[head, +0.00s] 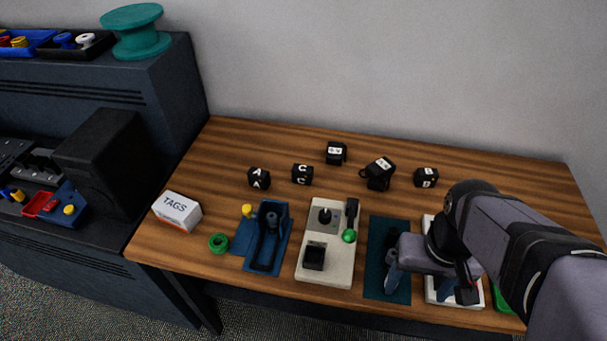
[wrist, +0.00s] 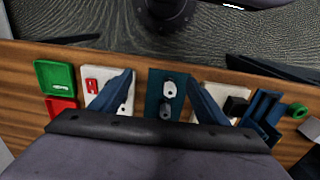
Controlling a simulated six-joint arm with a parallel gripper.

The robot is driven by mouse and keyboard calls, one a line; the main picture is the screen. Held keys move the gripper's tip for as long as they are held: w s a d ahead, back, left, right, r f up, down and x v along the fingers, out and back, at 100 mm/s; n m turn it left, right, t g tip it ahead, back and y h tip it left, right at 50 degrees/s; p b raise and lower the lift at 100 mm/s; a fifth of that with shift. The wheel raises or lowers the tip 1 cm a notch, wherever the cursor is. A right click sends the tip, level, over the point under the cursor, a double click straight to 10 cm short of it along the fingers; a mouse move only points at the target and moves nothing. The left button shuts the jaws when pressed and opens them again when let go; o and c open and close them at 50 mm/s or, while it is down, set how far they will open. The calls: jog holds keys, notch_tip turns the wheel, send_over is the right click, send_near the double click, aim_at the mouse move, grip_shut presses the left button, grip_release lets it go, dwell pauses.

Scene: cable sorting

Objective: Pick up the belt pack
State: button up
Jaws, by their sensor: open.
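No object is plainly marked as the belt pack. A black block with a loop or clip on it (head: 378,174) stands at the back of the wooden table, among smaller black lettered cubes; I cannot tell whether it is the belt pack. Another black block (head: 314,256) sits on the cream board in front and also shows in the wrist view (wrist: 236,106). My gripper (head: 423,286) is low over the right front of the table, above the dark teal mat and white board. In the wrist view its two blue fingers (wrist: 160,82) are spread with nothing held between them.
Lettered cubes (head: 302,174) line the back. In front are a TAGS box (head: 177,211), green ring (head: 218,243), blue holder (head: 268,236), cream board (head: 325,275) and teal mat (head: 376,240). A dark cabinet (head: 180,85) rises at left. Bare wood separates the rows.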

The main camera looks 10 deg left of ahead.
notch_tip(320, 180, up, 2)
jog(key=w, duration=0.1)
jog(key=t+p, duration=0.3)
jog(key=t, duration=0.1)
send_over(302, 169)
jog(key=s, duration=0.2)
notch_tip(302, 169, down, 4)
jog(key=f, duration=0.1)
jog(key=shift+s+f+m+t, duration=0.1)
jog(key=shift+f+m+t, duration=0.1)
jog(key=shift+m+t, duration=0.15)
jog(key=shift+p+x, duration=0.4)
jog(key=shift+x, duration=0.65)
jog(key=shift+f, duration=0.1)
